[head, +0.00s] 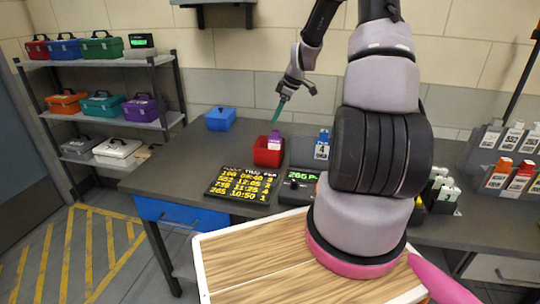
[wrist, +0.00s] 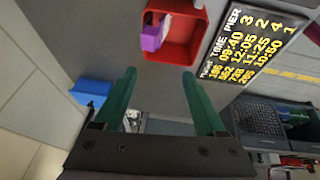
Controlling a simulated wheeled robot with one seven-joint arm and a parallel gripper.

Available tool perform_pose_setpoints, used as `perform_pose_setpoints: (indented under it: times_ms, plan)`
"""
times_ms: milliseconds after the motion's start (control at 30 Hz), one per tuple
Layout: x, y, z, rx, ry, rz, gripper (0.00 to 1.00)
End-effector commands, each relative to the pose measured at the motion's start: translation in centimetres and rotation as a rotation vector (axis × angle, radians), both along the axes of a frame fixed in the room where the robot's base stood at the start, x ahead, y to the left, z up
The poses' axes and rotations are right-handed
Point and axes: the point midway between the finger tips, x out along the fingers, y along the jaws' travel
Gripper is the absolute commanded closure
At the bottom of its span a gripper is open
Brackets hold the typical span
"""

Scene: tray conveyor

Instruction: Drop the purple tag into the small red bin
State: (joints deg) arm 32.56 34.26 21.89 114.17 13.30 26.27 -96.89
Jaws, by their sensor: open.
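The small red bin (head: 268,157) stands on the grey desk, and the wrist view shows its open top (wrist: 193,31). The purple tag (head: 275,141) is at the bin, upright or tilted against its inner side, its top sticking above the rim. In the wrist view the purple tag (wrist: 152,38) overlaps the bin's left wall, with a pale end beside it; its lower part is hidden. My gripper (head: 277,116) is above the bin, apart from the tag. In the wrist view its green fingers (wrist: 160,74) are spread with nothing between them.
A blue bin (head: 220,119) stands behind left on the desk. A departure board (head: 242,185) lies in front of the red bin. A dark tray with blue-and-white tags (head: 322,145) is to its right. A shelf with toolboxes (head: 100,64) is at far left.

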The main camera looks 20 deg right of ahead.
Motion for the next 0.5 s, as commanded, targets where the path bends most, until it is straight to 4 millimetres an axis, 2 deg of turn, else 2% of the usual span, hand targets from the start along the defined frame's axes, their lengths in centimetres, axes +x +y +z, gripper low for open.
perform_pose_setpoints:
  times_ms: [33, 200, 333, 500]
  plan:
    - [-0.3, -0.5, 1.2, -0.003, -0.005, -0.002, 0.27]
    - [-1.2, -1.4, 4.3, -0.002, -0.003, -0.001, 0.27]
    - [-1.8, -1.9, 6.0, -0.002, -0.003, -0.001, 0.27]
    - [-2.1, -2.1, 7.0, -0.001, -0.002, 0.000, 0.27]
